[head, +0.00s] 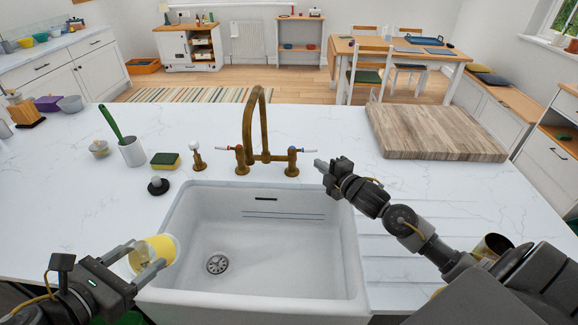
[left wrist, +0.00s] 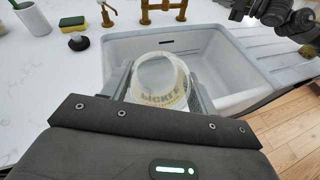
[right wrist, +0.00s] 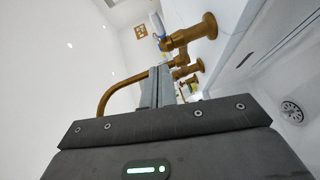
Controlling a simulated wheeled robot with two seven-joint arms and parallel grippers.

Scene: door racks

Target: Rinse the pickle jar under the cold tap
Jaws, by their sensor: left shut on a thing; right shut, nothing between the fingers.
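The pickle jar (head: 153,252), clear with a yellow label, is held by my left gripper (head: 146,260) over the sink's left front rim. In the left wrist view the jar (left wrist: 162,82) sits between both fingers, with part of its lettering showing. The brass tap (head: 258,100) arches behind the white sink (head: 290,240); no water shows. Its right-hand valve, with a blue-marked lever (head: 302,149), is the cold one; the left lever (head: 227,148) is red-marked. My right gripper (head: 322,166) is shut and empty, just right of the cold lever. In the right wrist view its fingers (right wrist: 158,85) are together.
A wooden board (head: 430,130) lies at the right. The sink basin is clear.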

